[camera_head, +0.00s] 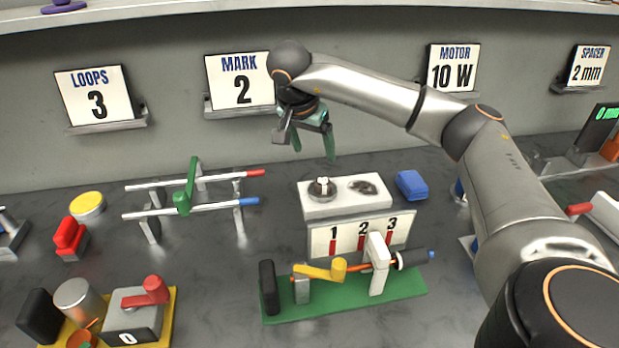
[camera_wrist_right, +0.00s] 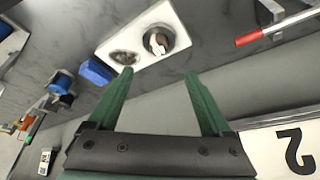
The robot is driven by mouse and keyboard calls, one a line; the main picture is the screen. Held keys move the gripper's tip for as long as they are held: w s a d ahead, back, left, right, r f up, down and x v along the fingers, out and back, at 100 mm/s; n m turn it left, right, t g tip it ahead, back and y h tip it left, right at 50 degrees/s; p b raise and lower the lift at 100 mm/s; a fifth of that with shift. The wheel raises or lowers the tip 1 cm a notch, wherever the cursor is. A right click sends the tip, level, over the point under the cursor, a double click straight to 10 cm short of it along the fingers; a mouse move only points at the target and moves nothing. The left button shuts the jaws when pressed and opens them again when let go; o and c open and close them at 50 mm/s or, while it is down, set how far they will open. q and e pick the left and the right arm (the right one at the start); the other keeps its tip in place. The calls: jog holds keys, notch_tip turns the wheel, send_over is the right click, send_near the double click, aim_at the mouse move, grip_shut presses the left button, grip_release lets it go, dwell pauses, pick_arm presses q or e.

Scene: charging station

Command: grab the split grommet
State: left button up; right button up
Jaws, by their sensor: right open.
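A white block (camera_head: 345,207) stands on the grey bench, with two round spots on its top. The left spot holds a small dark round piece with a white part (camera_head: 322,187), which I take for the split grommet, though it is too small to be sure. It also shows in the right wrist view (camera_wrist_right: 159,40). The other spot (camera_head: 363,187) looks dark and mottled, perhaps a recess. My right gripper (camera_head: 313,155), with green fingers, is open and empty above and behind the block. In the right wrist view its fingertips (camera_wrist_right: 159,72) point towards the block. My left gripper is out of view.
A blue box (camera_head: 411,185) sits right of the block. A rack of two rods with red and blue ends (camera_head: 190,197) stands left. A green-based fixture (camera_head: 345,296) and a numbered panel (camera_head: 362,235) stand in front. Signs line the wall behind.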

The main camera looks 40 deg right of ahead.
send_near(323, 181)
jog(key=shift+x, duration=1.15)
jog(key=x, duration=0.6)
jog(key=shift+f, duration=0.25)
jog(key=shift+r, duration=0.1)
grip_shut()
